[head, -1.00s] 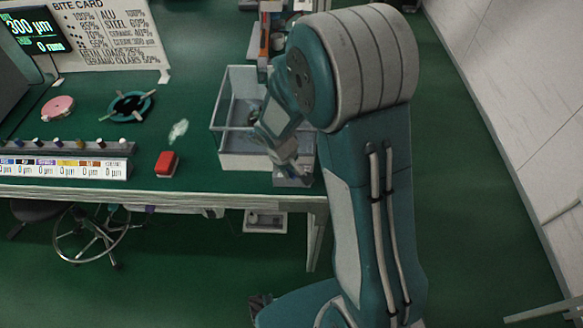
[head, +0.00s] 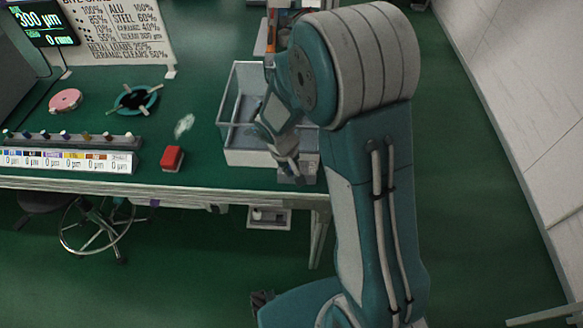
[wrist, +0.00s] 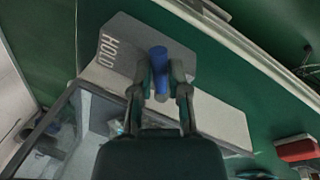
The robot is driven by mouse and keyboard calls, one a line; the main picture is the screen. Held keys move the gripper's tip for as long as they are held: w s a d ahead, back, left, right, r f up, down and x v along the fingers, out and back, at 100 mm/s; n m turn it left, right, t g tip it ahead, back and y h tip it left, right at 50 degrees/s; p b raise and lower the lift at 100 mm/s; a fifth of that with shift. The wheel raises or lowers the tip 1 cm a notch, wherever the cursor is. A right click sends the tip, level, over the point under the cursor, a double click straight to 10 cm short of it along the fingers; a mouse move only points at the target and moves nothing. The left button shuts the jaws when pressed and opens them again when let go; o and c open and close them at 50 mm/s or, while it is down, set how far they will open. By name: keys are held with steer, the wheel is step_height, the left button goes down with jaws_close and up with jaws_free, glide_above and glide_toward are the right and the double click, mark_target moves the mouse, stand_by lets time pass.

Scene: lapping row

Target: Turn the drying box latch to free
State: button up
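The drying box (head: 252,157) has clear walls and a pale front, and stands near the front right edge of the green bench. Its latch (wrist: 158,62) is a blue handle, seen in the wrist view in front of a grey plate (wrist: 122,55) lettered HOLD. My gripper (wrist: 161,76) is at the handle, one finger close on each side, and looks shut on it. In the head view my gripper (head: 288,160) is at the box's front right corner, partly hidden by my arm. The latch's pivot is hidden.
A red block (head: 172,158) lies left of the box, with a white smear (head: 184,126) behind it. A long labelled rack (head: 68,160), a pink disc (head: 65,100) and a dark ring (head: 136,99) are further left. The floor right of the bench is clear.

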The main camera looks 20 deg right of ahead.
steer(key=shift+a, duration=0.1)
steer(key=r, duration=0.4)
steer(key=a+r, duration=0.1)
steer(key=r, duration=0.2)
steer(key=a+r, duration=0.1)
steer(key=r, duration=0.3)
steer(key=shift+s+a+r, duration=0.2)
steer(key=shift+r, duration=0.1)
steer(key=s+d+r+t, duration=0.1)
steer(key=s+r, duration=0.3)
steer(key=s, duration=0.2)
steer(key=s+d+r+m+t+y, duration=0.1)
steer(key=s+d+r+t, duration=0.1)
steer(key=s+r, duration=0.3)
steer(key=s+d+r+m+t+y, duration=0.1)
steer(key=s+d+r+t, duration=0.1)
steer(key=s+r, duration=0.3)
steer(key=shift+s+r, duration=0.2)
steer(key=shift+s, duration=0.85)
